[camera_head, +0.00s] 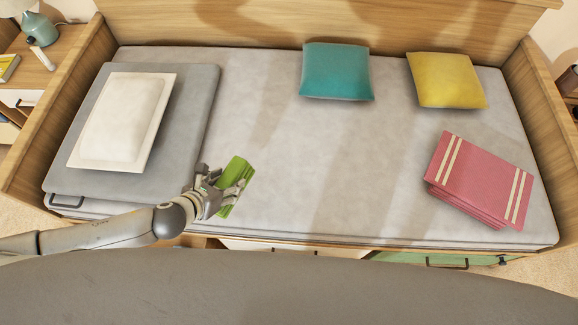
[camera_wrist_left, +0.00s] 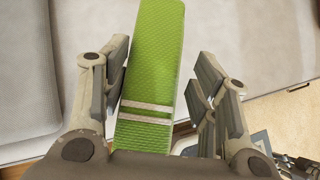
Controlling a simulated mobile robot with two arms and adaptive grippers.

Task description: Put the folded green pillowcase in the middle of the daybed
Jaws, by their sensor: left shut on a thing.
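The folded green pillowcase (camera_head: 236,168) is in my left gripper (camera_head: 224,186), over the front of the daybed (camera_head: 265,125), left of its middle. In the left wrist view the pillowcase (camera_wrist_left: 153,55) is a long green textured strip with two pale stripes near the gripper. It lies between the fingers of my left gripper (camera_wrist_left: 162,88), which is shut on it. I cannot tell whether its lower edge touches the mattress. The middle of the grey mattress is bare.
A grey folded pad (camera_head: 190,120) with a white pillow (camera_head: 120,115) lies at the left end. A teal cushion (camera_head: 336,72) and a yellow cushion (camera_head: 446,80) lie at the back. A folded pink striped textile (camera_head: 478,180) lies at the right. Wooden sides bound the bed.

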